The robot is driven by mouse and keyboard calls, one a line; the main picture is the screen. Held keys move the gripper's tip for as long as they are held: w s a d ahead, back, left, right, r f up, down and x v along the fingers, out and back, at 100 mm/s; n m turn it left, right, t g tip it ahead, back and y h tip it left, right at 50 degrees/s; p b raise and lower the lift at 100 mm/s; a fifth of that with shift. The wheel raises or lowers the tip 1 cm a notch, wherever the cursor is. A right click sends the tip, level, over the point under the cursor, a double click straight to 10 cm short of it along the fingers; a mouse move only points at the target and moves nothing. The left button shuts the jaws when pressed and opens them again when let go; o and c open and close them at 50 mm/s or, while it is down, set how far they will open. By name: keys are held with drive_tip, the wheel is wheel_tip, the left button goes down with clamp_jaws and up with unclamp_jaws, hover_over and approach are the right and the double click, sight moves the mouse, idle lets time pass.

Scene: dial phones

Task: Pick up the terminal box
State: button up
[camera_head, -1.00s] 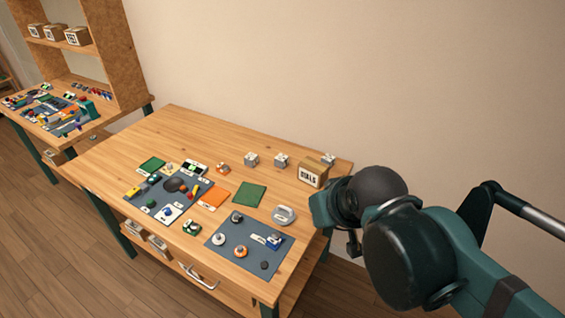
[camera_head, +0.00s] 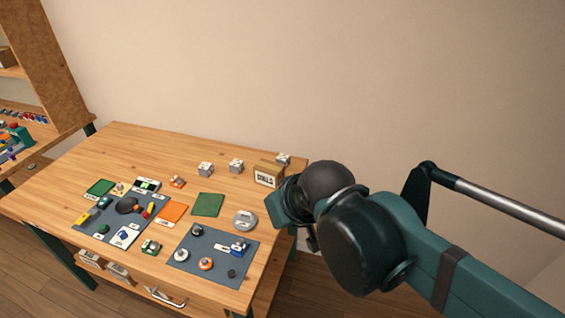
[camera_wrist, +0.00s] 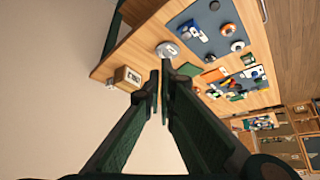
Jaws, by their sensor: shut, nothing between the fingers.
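I cannot tell for certain which thing is the terminal box. Small grey boxes with pale tops stand along the back of the table: one on the left (camera_head: 205,168), one in the middle (camera_head: 236,166) and one at the right (camera_head: 283,160), partly behind a cardboard box. A blue and white part (camera_head: 240,248) lies on the right grey mat and shows in the wrist view (camera_wrist: 193,30). My gripper (camera_wrist: 160,82) is shut and empty, above and apart from the table's right end. In the head view my own arm hides its fingers.
The cardboard box with a printed label (camera_head: 267,174) stands near the table's back right, close to my arm. A round grey part (camera_head: 244,221) lies in front of it. The left mat (camera_head: 85,233) is crowded. Bare wood (camera_head: 130,150) is free at the back left.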

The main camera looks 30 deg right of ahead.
drive_tip(key=o, duration=1.4)
drive_tip(key=shift+w, duration=0.1)
drive_tip(key=n+g+h+p, duration=0.45)
drive_tip(key=n+p, duration=0.25)
drive_tip(key=n, duration=1.8)
hover_over(283, 161)
drive_tip(key=w+a, duration=0.1)
wheel_tip(283, 161, down, 15)
drive_tip(key=shift+a+f+y, duration=0.15)
drive_tip(key=shift+f+y, duration=0.05)
drive_tip(key=shift+y, duration=0.15)
